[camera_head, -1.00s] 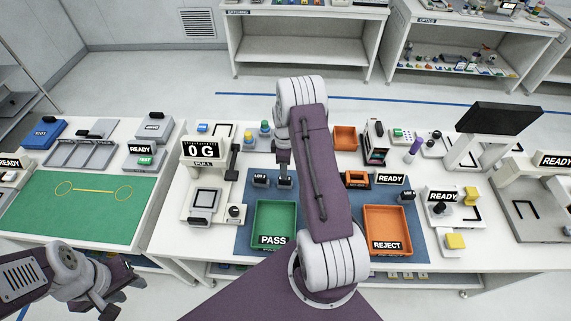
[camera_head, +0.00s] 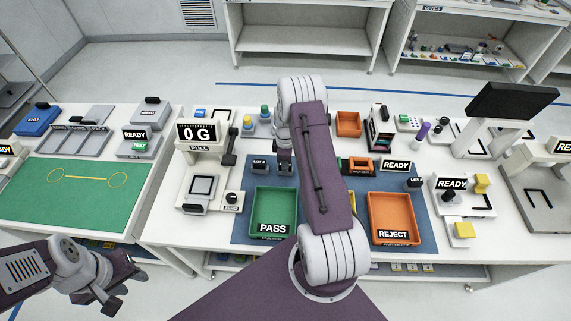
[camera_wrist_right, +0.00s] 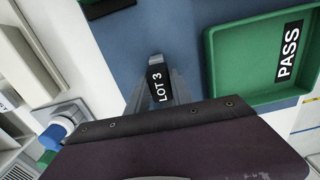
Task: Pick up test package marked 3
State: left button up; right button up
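The test package marked LOT 3 (camera_wrist_right: 158,86) is a small dark block with white lettering. In the right wrist view it lies between the fingers of my right gripper (camera_wrist_right: 160,98), above the blue mat. In the head view my right gripper (camera_head: 285,168) reaches down beside a dark package (camera_head: 259,167) whose number is too small to read, and mostly hides the spot below it. Whether its fingers press on the package is unclear. My left gripper (camera_head: 122,287) hangs at the lower left in front of the tables, its fingers apart and empty.
A green PASS tray (camera_head: 272,229) and an orange REJECT tray (camera_head: 391,238) stand on the blue mat (camera_head: 350,180). Another dark package (camera_head: 415,182) stands at the right. A 0 G pull tester (camera_head: 197,150) stands left of the mat.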

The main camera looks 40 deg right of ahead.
grip_shut()
jog(key=shift+w+r+p, duration=0.1)
jog(key=shift+r+p, duration=0.2)
jog(key=shift+r, duration=0.05)
jog(key=shift+r+p, duration=2.3)
jog(key=shift+r, duration=0.9)
jog(key=shift+a+f, duration=0.1)
jog(key=shift+a, duration=0.15)
jog(key=s+a+r+m+b, duration=0.1)
jog(key=s+a+m+b, duration=0.2)
jog(key=a, duration=0.6)
jog(key=s+a+r+m+b, duration=0.1)
jog(key=s+a+m+b, duration=0.3)
jog(key=a, duration=0.5)
jog(key=m+b, duration=0.2)
jog(key=shift+s+r+m+b, duration=0.2)
jog(key=shift+r+m+b, duration=0.1)
jog(key=shift+r, duration=0.05)
